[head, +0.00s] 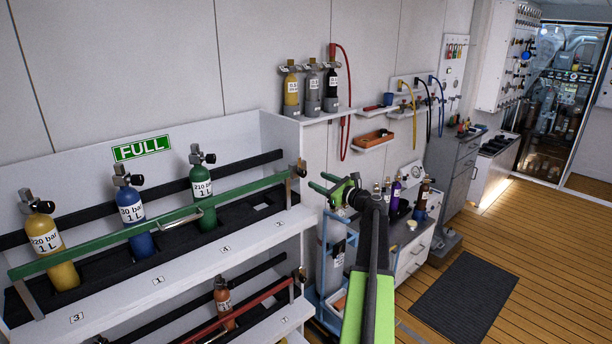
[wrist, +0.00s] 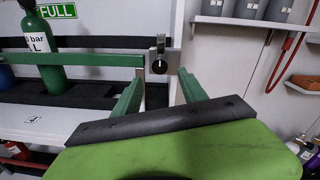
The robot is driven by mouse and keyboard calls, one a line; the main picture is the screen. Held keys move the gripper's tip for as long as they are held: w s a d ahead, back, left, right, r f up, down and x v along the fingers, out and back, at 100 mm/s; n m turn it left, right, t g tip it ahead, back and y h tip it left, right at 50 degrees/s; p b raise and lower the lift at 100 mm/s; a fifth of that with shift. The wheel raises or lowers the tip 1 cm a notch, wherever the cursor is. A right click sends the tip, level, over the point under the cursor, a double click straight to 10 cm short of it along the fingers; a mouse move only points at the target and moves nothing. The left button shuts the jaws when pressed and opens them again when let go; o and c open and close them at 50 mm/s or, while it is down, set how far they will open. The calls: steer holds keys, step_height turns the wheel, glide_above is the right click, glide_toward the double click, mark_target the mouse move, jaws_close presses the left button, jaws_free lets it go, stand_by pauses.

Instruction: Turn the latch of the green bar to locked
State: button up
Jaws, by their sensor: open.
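The green bar (head: 130,234) runs across the front of the upper shelf, over three gas cylinders. Its latch (head: 298,168) is at the bar's right end, on the shelf's end post. In the wrist view the latch (wrist: 160,50) is a grey upright tab above a dark round knob, beside the end of the green bar (wrist: 85,60). My gripper (head: 322,181) has green fingers and is to the right of the latch in the head view. In the wrist view my gripper (wrist: 160,90) is open and empty, with the latch showing beyond and between its fingertips, apparently untouched.
Yellow (head: 57,244), blue (head: 136,223) and green (head: 203,195) cylinders stand behind the bar. A red bar (head: 250,305) crosses the lower shelf. A wall shelf (head: 325,115) with cylinders and a red hose is to the right. Open wooden floor (head: 540,230) lies at far right.

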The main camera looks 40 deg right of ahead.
mark_target(304, 174)
steer(key=w, duration=0.8)
steer(key=shift+w+d, duration=0.1)
steer(key=shift+w, duration=0.05)
